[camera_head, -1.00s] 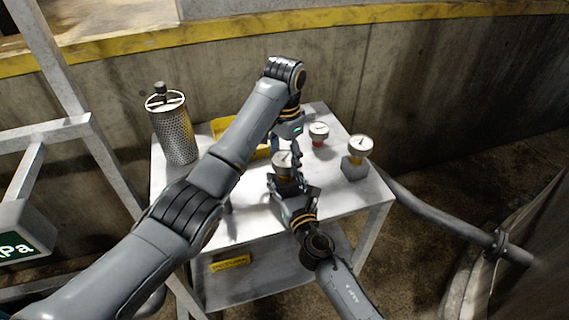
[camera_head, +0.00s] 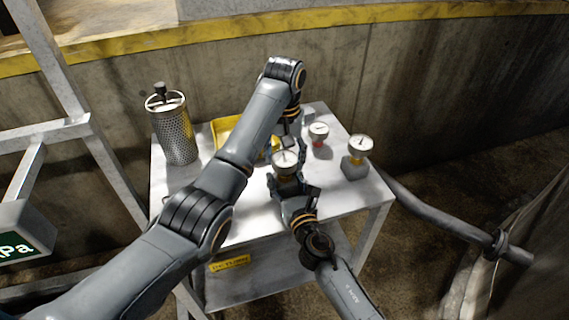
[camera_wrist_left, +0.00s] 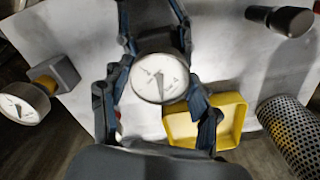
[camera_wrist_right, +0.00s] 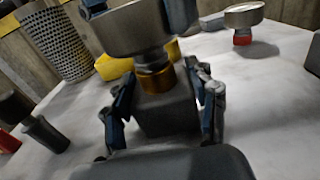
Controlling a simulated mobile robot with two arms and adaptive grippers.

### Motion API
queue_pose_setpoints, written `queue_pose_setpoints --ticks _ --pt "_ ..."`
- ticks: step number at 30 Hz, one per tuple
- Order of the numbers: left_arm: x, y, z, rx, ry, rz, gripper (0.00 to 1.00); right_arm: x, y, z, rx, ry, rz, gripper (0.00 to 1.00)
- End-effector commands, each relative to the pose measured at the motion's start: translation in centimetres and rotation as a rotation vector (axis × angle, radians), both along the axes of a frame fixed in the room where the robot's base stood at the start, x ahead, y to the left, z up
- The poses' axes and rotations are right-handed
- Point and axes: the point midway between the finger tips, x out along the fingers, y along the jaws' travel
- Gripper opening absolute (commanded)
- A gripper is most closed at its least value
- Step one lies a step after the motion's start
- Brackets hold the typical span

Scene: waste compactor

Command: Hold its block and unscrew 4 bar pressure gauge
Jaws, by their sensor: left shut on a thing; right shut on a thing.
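A round, white-faced pressure gauge (camera_head: 286,162) stands upright mid-table; its scale is too small to read. The left wrist view shows its dial (camera_wrist_left: 160,78) face-on. In the right wrist view, its metal body (camera_wrist_right: 135,28) sits above a brass-coloured collar (camera_wrist_right: 157,80) on a grey block (camera_wrist_right: 165,115). My left gripper (camera_head: 287,160) reaches down from behind, its fingers shut on the gauge body from both sides. My right gripper (camera_wrist_right: 164,105) is shut on the block below, from the front. In the head view, the right gripper and gauge mostly hide the block.
Another gauge (camera_head: 360,144) stands on a grey block at the right. A gauge with a red collar (camera_head: 319,132) is behind it. A yellow tray (camera_head: 228,128) and a perforated cylinder (camera_head: 174,132) stand at the back left. The table's front right is clear.

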Motion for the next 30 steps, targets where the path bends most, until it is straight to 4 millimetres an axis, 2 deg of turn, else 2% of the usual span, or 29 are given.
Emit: queue_pose_setpoints --ticks 3,6,13,14,17,18,25,26,30 --pt "-0.08 -0.10 -0.10 -0.003 0.003 0.156 0.23 -0.04 0.08 -0.02 0.000 0.000 0.002 0.23" --pt "-0.06 -0.08 -0.08 -0.002 0.002 0.229 0.23 -0.04 0.08 -0.02 0.000 0.000 0.002 0.23" --pt "-0.05 -0.06 -0.08 -0.002 0.002 0.241 0.23 -0.04 0.08 -0.02 0.001 0.000 0.002 0.23" --pt "-0.05 -0.05 -0.08 -0.002 0.002 0.241 0.65 -0.04 0.09 -0.02 0.001 0.000 0.002 0.23" --pt "-0.04 -0.04 -0.06 -0.001 0.002 0.241 0.86 -0.04 0.08 -0.02 0.001 0.000 0.002 0.23" --pt "-0.04 -0.04 -0.06 -0.001 0.001 0.240 0.88 -0.04 0.08 -0.02 0.001 0.000 0.002 0.23" --pt "-0.01 -0.02 -0.01 -0.001 0.000 0.240 0.88 -0.03 0.06 -0.02 0.001 0.000 0.001 0.23" --pt "-0.04 0.00 -0.09 0.000 0.002 0.240 0.84 -0.03 0.05 -0.03 0.001 0.000 0.001 0.23" --pt "-0.03 0.01 -0.06 0.000 0.001 0.240 0.84 -0.02 0.04 -0.03 0.001 0.000 0.001 0.23"
